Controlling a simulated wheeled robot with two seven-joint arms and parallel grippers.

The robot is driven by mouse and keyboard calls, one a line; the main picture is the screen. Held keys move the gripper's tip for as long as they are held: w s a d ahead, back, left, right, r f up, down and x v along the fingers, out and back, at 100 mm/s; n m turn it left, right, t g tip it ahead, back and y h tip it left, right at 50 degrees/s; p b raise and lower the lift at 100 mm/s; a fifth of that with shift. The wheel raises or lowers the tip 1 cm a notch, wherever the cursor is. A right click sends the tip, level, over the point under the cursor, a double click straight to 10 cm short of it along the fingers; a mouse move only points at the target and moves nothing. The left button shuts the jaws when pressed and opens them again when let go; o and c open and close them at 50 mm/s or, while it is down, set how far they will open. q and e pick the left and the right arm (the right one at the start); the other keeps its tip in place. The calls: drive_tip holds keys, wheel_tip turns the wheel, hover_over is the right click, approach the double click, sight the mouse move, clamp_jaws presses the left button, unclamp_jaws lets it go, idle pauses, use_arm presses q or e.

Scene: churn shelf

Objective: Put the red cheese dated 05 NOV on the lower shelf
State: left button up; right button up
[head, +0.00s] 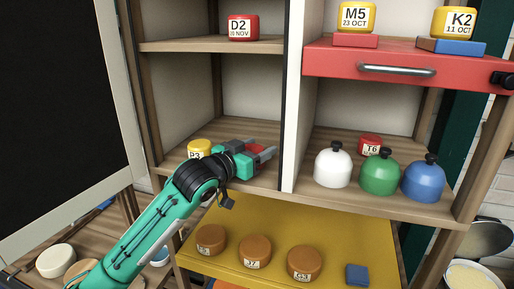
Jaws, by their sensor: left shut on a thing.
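My left gripper (264,152) reaches in from the left over the left bay of the lower wooden shelf (268,180). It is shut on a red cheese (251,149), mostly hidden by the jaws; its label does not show. I cannot tell whether the cheese touches the shelf. Another red cheese (243,27), marked D2 with a NOV date, stands on the upper left shelf (205,46). A third red piece (370,143), marked T6, is on the lower shelf's right bay; its date is too small to read. My right gripper is not in view.
A yellow cheese (199,147) marked P3 stands left of my gripper. A white divider (294,100) stands right of it. White (332,168), green (380,175) and blue (424,181) domes stand in the right bay. Brown cheeses (255,250) sit on the yellow board (330,225) below.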

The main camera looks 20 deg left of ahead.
use_arm(q)
drive_tip(key=o, duration=1.1)
drive_tip(key=shift+f, duration=0.1)
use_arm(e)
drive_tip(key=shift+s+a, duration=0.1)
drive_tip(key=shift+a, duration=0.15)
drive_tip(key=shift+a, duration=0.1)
use_arm(q)
drive_tip(key=b+v, duration=0.4)
drive_tip(key=v, duration=0.8)
drive_tip(key=shift+s, duration=0.1)
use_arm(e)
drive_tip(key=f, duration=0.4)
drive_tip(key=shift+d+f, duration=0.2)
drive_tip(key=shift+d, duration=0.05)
